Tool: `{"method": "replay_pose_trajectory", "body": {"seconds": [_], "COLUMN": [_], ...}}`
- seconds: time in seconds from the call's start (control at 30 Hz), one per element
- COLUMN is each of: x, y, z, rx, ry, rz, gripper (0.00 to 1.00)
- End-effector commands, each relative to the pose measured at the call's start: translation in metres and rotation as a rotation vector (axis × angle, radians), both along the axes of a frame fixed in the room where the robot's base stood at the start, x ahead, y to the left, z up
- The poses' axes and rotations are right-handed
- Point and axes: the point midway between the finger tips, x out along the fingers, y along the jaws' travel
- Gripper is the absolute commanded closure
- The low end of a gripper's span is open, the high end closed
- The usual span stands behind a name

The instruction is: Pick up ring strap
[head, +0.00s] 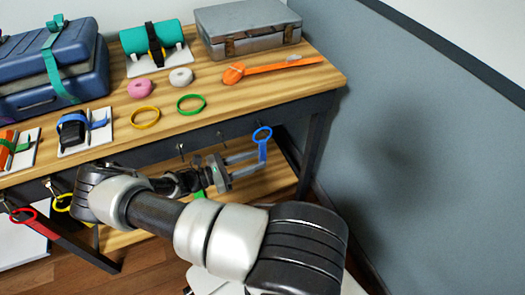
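Several ring straps show along the dark front rail of the wooden table. A blue ring strap (262,143) hangs near the right end, its ring at the top and its band below. My gripper (258,161) reaches toward it from the left, fingers apart, with the tips at the blue band. I cannot tell whether they touch it. A red ring strap (40,226) and a yellow ring strap (62,203) are at the left. A green piece (200,192) shows below my wrist, mostly hidden by my arm.
The wooden tabletop (250,92) holds a blue case (40,60), a grey case (247,25), a teal roll (150,38), an orange strap (270,68), tape rolls and loose rings. A table leg stands right of the blue strap. A grey wall (420,120) closes the right side.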

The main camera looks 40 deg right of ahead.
Motion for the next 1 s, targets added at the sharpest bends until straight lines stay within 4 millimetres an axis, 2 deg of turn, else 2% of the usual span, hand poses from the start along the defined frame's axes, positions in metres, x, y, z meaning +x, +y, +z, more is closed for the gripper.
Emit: {"method": "replay_pose_trajectory", "body": {"seconds": [0.1,0.2,0.47,0.67,0.7,1.0], "x": [-0.005,-0.008,-0.008,-0.008,-0.008,-0.008], "y": [-0.019,-0.029,-0.032,-0.032,-0.032,-0.031], "z": [-0.001,-0.001,0.000,0.000,0.000,0.001], "rx": [-0.002,-0.001,0.000,0.000,0.000,0.000], "ry": [0.001,0.000,-0.001,-0.001,-0.001,-0.001], "rz": [-0.002,-0.001,0.000,0.000,0.000,0.000], "gripper": [0.67,0.67,0.67,0.98,1.00,1.00]}}
